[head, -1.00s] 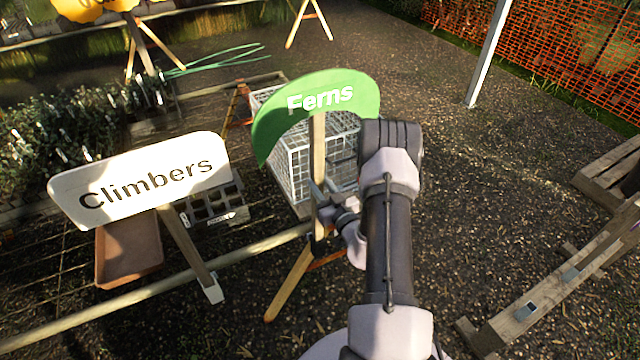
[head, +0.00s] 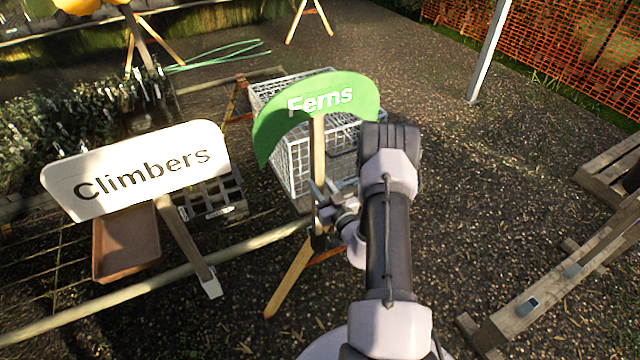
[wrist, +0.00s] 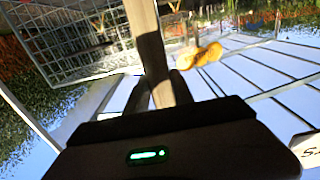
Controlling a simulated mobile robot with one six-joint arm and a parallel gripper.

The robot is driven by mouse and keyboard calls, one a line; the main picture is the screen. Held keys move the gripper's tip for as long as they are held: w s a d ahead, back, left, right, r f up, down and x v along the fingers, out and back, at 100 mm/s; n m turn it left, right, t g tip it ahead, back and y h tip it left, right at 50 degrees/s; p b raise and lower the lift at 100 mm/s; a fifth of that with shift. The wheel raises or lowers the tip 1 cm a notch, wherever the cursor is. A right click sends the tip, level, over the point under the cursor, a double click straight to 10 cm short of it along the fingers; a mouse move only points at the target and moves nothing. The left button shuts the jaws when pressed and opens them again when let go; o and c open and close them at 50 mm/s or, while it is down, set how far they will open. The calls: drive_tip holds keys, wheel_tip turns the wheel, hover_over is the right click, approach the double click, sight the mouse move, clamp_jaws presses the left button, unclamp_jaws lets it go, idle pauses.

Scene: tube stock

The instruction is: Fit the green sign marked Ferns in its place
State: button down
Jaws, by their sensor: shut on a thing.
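The green sign marked Ferns (head: 350,88) has a rounded top and a pale wooden stake (head: 318,150). It is held up with its lettering facing the head camera, slightly tilted. My gripper (head: 320,195) is shut on the stake below the green board. In the wrist view the stake (wrist: 150,50) runs up between the two dark fingers of my gripper (wrist: 158,88). The stake's lower end is hidden behind my gripper and arm in the head view.
A white Climbers sign (head: 190,143) stands on a stake at the left, near a rail (head: 150,288). A white wire basket (head: 290,165) is behind the Ferns sign. A timber beam (head: 550,290) with small grey fittings lies at the right. Gravel between is open.

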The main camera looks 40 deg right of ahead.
drive_tip(key=c, duration=1)
unclamp_jaws()
drive_tip(key=p+v, duration=0.1)
drive_tip(key=v, duration=1.6)
drive_tip(key=shift+s, duration=0.2)
drive_tip(key=shift+d, duration=0.1)
